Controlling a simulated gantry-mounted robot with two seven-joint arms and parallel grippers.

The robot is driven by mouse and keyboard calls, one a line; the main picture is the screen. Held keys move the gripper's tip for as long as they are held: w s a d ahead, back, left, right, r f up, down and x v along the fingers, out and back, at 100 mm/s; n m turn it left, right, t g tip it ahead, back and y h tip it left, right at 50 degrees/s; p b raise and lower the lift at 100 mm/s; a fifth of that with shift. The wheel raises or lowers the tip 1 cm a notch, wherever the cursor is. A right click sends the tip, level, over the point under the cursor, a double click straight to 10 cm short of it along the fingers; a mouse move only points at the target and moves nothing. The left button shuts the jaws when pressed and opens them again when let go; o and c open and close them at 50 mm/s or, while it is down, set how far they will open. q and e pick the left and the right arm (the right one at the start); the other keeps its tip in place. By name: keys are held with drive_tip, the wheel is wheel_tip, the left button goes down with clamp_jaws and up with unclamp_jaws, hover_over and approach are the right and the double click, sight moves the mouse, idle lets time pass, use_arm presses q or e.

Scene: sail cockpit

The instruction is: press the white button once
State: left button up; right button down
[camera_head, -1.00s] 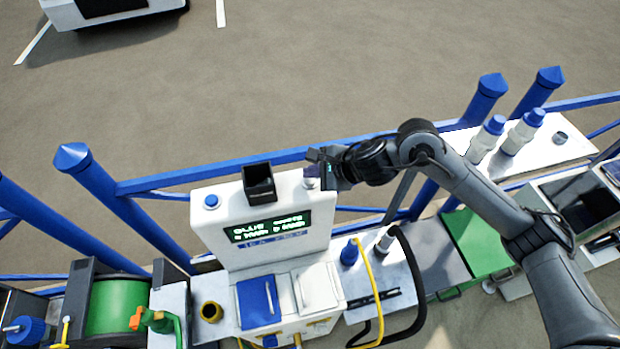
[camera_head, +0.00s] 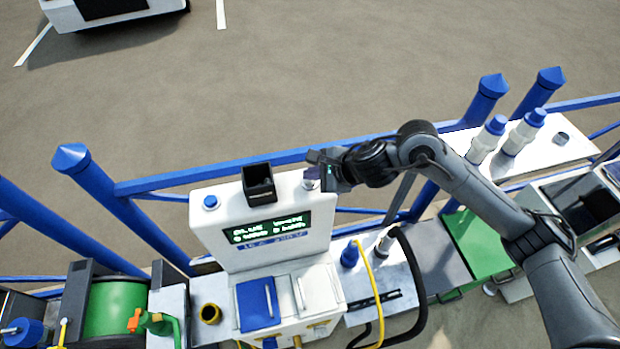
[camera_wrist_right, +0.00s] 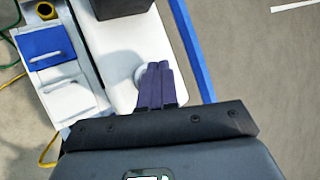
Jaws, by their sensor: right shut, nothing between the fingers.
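The white console (camera_head: 265,243) has a small white button (camera_head: 310,184) on the right end of its top. My right gripper (camera_head: 318,171) is shut and empty, with its fingertips over that button and partly covering it. In the right wrist view the round white button (camera_wrist_right: 138,75) shows beside the closed fingers (camera_wrist_right: 157,68), which hide part of it. I cannot tell whether the fingertips touch it. My left gripper is not in view.
A blue button (camera_head: 210,202) and a black open box (camera_head: 258,182) share the console top, left of the gripper. Blue rails (camera_head: 225,176) run behind. A lit display (camera_head: 267,229) faces front. A yellow hose (camera_head: 370,280) hangs at right.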

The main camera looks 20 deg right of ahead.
sight(313, 182)
drive_tip(key=shift+f+b, duration=0.3)
drive_tip(key=shift+r, duration=0.15)
idle(0.5)
drive_tip(key=shift+r, duration=0.2)
drive_tip(key=shift+r+p, duration=0.45)
drive_tip(key=shift+r, duration=0.15)
drive_tip(key=shift+r+p, duration=1.5)
drive_tip(key=shift+r, duration=1.05)
